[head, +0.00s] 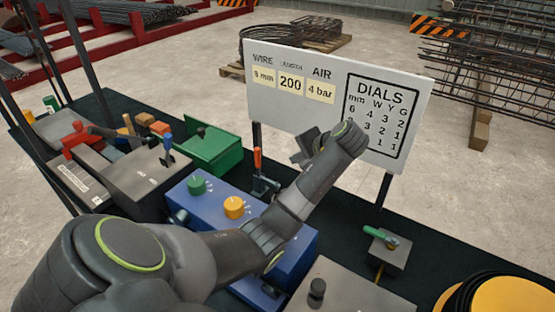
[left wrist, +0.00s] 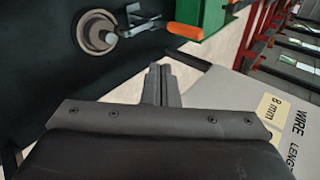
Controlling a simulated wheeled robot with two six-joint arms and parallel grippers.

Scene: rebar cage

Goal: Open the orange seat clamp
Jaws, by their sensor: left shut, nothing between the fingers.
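The seat clamp has an upright orange handle (head: 258,159) above a grey metal body (head: 264,186), standing behind the blue box. In the left wrist view the orange handle (left wrist: 185,31) lies across the top, beside the clamp's metal arm (left wrist: 142,24) and a round grey seat (left wrist: 97,34). My left gripper (head: 303,148) is to the right of the handle in the head view, apart from it. Its fingers (left wrist: 161,72) are together and empty in the left wrist view, below the handle in the picture. My right gripper is out of view.
A blue box (head: 217,207) with green and orange knobs stands before the clamp, partly behind my arm. A green box (head: 212,150) stands to its left. The white sign (head: 300,107) rises close behind my left gripper. A green-handled valve (head: 384,240) sits at right.

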